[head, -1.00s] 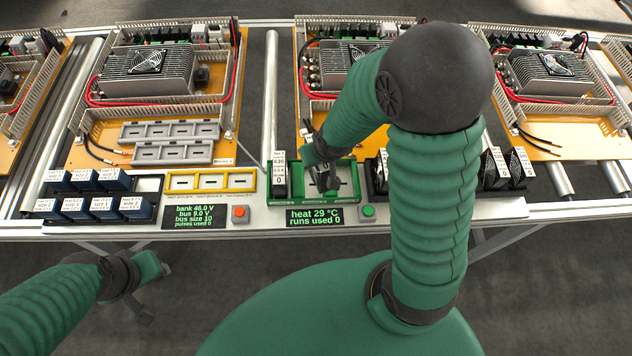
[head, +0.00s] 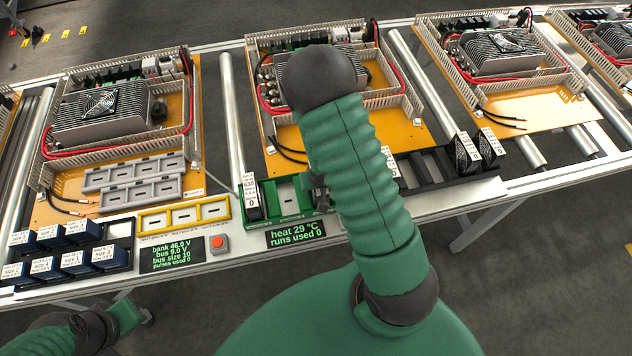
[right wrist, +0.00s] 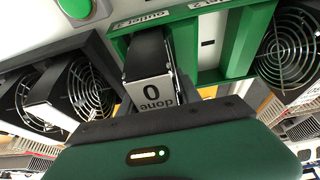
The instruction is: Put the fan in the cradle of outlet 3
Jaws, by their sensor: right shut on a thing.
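The green outlet tray (head: 289,198) stands at the front edge of the bench. One fan (head: 251,203) with a label sits in its left cradle, and its middle cradle looks empty. My right gripper (head: 320,188) is at the tray's right end, partly hidden by my arm. In the right wrist view, it is shut on a dark fan (right wrist: 150,72) with a pale label reading 0. This fan is between green walls under the outlet 3 label (right wrist: 140,19); I cannot tell whether it is fully seated. My left gripper (head: 132,314) is low at the left, off the bench, its jaws unclear.
More fans (head: 466,153) stand in a black rack (head: 437,176) right of the tray. Blue boxes (head: 65,263), a yellow holder (head: 184,215) and a red button (head: 218,243) are to the left. A display (head: 295,233) reads heat 29 °C, runs used 0.

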